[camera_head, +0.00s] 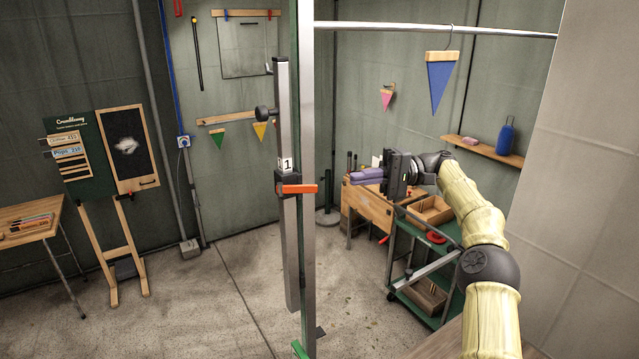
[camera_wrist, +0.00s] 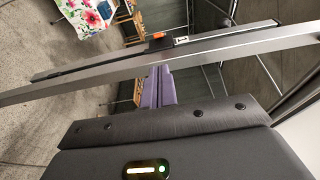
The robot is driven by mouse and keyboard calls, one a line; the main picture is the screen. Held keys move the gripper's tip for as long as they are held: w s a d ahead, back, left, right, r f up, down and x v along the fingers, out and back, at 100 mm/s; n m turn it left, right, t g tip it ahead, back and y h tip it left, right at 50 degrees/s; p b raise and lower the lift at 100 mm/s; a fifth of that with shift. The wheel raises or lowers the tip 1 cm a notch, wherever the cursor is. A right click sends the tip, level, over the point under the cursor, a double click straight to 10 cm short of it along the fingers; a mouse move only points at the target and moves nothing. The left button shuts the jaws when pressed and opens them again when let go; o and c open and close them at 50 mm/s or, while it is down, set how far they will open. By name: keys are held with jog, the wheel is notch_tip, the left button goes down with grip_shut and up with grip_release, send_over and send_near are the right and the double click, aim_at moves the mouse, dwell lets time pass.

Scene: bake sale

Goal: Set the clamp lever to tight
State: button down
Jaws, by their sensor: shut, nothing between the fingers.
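The clamp lever (camera_head: 297,188) is orange and sticks out sideways, roughly level, from a dark clamp on an upright metal pole (camera_head: 307,90). A white tag marked 1 (camera_head: 287,164) sits just above it. In the wrist view the orange lever (camera_wrist: 160,35) shows small, beyond the pole (camera_wrist: 220,44). My gripper (camera_head: 352,177) is shut and empty, its purple fingers pointing left toward the pole. It appears to the right of the lever, slightly higher in the head view, and apart from it. The purple fingers (camera_wrist: 160,72) also show in the wrist view, their tips close to the pole in the picture.
A green cart (camera_head: 425,300) with wooden boxes and a wooden bench (camera_head: 365,208) stand behind my arm. A horizontal rail (camera_head: 430,28) with a blue pennant (camera_head: 440,80) runs overhead.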

aim_at(297, 189)
jog(key=p+x, duration=0.2)
jog(key=x, duration=0.8)
jog(key=shift+d+f+t+b, duration=0.2)
jog(key=shift+t+b, duration=0.1)
jog(key=shift+b, duration=0.2)
jog(key=shift+r+m, duration=0.1)
jog(key=shift+m, duration=0.2)
jog(key=shift+s+t+b, duration=0.25)
jog(key=shift+t+b, duration=0.05)
jog(key=shift+b, duration=0.1)
